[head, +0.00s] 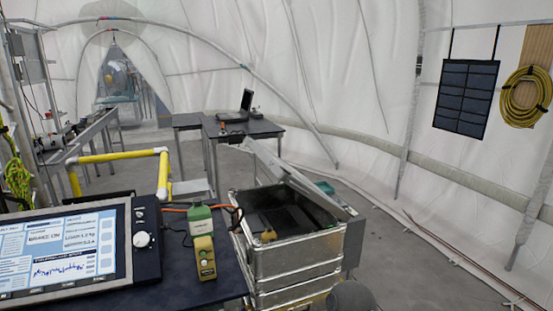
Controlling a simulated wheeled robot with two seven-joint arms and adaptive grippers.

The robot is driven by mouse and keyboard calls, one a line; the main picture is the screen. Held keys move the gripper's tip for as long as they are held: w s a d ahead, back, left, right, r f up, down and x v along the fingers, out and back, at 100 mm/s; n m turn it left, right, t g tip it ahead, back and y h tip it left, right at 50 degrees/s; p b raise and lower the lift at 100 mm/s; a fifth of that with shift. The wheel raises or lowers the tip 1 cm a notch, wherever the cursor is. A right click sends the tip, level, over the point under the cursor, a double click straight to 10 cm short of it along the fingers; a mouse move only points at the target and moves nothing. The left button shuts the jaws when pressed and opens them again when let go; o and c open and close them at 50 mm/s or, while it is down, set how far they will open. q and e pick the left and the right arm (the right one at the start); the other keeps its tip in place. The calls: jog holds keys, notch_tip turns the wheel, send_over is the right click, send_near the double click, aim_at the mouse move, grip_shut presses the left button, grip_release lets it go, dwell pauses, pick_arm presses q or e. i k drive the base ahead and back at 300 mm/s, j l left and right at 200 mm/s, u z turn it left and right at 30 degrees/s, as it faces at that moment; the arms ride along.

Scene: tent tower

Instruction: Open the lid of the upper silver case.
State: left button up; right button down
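The upper silver case (295,256) stands right of centre, stacked on another silver case (292,284). Its top is open and I see into its dark interior (282,219). A small tan piece (268,236) shows near its front rim; I cannot tell what it is. The grey lid (300,180) is raised along the far right side of the case and shows as a narrow slanted panel, nearly edge-on. Neither of my grippers can be made out. A dark grey rounded part at the bottom edge, right of the case, may be my own arm.
A dark table (205,288) left of the case bears a large screen console (70,250) and a green-and-yellow handheld device (202,243). A yellow rail (120,157) stands behind. Another table (245,130) holds a laptop. Grey floor (425,240) is clear to the right.

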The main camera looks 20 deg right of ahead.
aim_at(282, 171)
jog(key=i+l, duration=0.15)
jog(key=l, duration=0.25)
jog(key=i+l, duration=0.15)
jog(key=l, duration=0.2)
jog(key=i+l, duration=0.15)
jog(key=l, duration=0.25)
jog(key=i+l, duration=0.15)
jog(key=l, duration=0.25)
jog(key=i+l, duration=0.2)
jog(key=l, duration=0.2)
